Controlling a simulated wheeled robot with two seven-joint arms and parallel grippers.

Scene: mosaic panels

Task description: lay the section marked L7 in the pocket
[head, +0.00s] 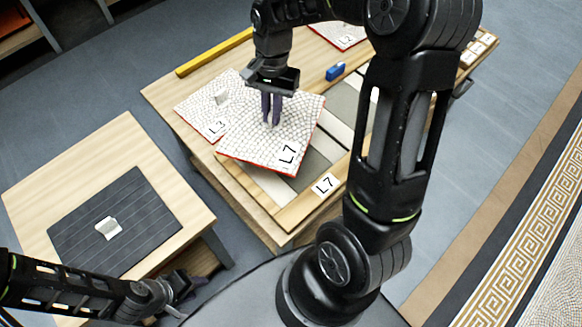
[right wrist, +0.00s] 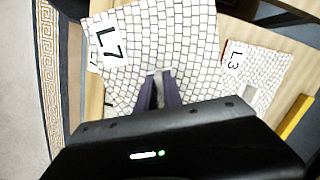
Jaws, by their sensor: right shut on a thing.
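The section marked L7 (head: 300,112) is a white mosaic panel with red edges. My right gripper (head: 271,122) is shut on its small grey grip near the middle; the wrist view also shows the L7 section (right wrist: 190,45) under the fingers (right wrist: 160,92). The panel overlaps the L3 section (head: 195,103) in the head view and covers part of the grey-and-white-striped recess of a wooden frame (head: 297,210). An L7 label (head: 326,184) is on the frame's near edge. The gap below the panel cannot be judged. My left gripper (head: 185,288) is low at left, away from the panel.
A low table (head: 45,185) at left holds a dark ridged mat (head: 75,235) with a small white piece (head: 108,228). A yellow bar (head: 215,52), a blue block (head: 335,71) and an L2 section (head: 335,33) lie on the worktable. Small tiles (head: 478,48) sit at its far right.

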